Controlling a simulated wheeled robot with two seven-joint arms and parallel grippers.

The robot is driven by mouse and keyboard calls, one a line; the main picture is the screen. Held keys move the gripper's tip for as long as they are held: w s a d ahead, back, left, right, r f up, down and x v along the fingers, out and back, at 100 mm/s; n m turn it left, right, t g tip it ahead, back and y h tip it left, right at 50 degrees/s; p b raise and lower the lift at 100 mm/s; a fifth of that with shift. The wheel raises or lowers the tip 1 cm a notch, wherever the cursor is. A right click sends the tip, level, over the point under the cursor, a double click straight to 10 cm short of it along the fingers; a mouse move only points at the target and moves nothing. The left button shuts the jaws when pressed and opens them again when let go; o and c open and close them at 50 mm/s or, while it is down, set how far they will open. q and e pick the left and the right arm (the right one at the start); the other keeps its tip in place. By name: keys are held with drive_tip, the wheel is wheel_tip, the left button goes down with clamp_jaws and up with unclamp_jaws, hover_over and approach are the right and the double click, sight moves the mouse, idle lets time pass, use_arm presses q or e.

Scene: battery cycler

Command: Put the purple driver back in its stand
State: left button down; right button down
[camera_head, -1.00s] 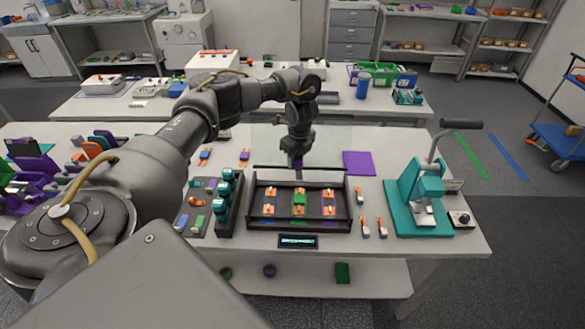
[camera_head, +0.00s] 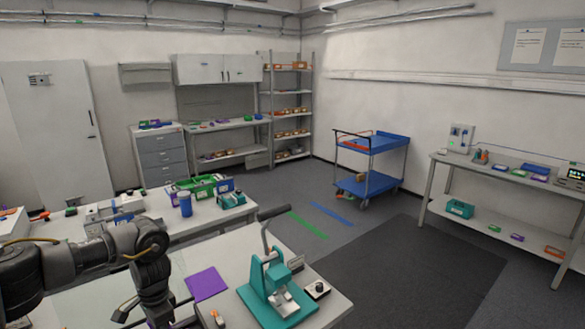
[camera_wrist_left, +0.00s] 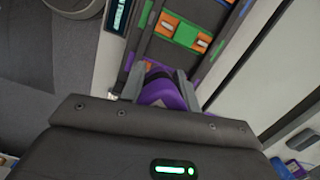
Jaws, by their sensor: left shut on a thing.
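My left gripper (camera_wrist_left: 160,90) is shut on the purple driver (camera_wrist_left: 165,93), whose purple body shows between the two fingers in the left wrist view. A dark tip end shows just beyond the fingertips, over or near the edge of the dark cycler tray (camera_wrist_left: 150,50). I cannot tell whether it touches the tray. I cannot make out the driver's stand in the current views. My right gripper is not in view.
A teal press (camera_head: 272,288) with a raised lever stands on the bench, right of a purple mat (camera_head: 207,283). The tray holds a green block (camera_wrist_left: 187,34) and orange pieces. A blue trolley (camera_head: 370,165) and a side bench (camera_head: 500,175) stand beyond open floor.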

use_arm(q)
drive_tip(key=s+d+f+n+b, duration=0.2)
drive_tip(key=s+d+b, duration=0.9)
drive_tip(key=b, duration=0.1)
drive_tip(key=shift+s+d+n, duration=0.3)
drive_tip(key=shift+s, duration=0.05)
drive_tip(key=shift+s, duration=0.15)
